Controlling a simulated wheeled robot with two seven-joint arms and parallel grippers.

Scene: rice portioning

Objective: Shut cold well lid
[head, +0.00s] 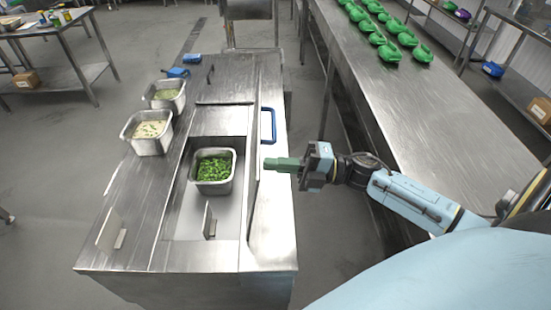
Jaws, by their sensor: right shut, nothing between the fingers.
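The cold well (192,222) is open in the counter, with a steel pan of chopped greens (213,187) inside. Its lid (253,190) appears to be the thin steel panel standing nearly edge-on along the well's right side. A blue loop handle (268,125) shows on the panel's right side. My right gripper (268,164) is shut and empty, its green fingers pointing left at the lid's right side, nearer than the handle. I cannot tell whether the fingertips touch the panel. My left gripper is out of view.
Two steel pans, one with pale food (151,146) and one behind it (165,103), stand left of the well. A small upright plate (209,222) stands in the well's near part; another (109,232) is at front left. A long table (400,120) with green items runs at right.

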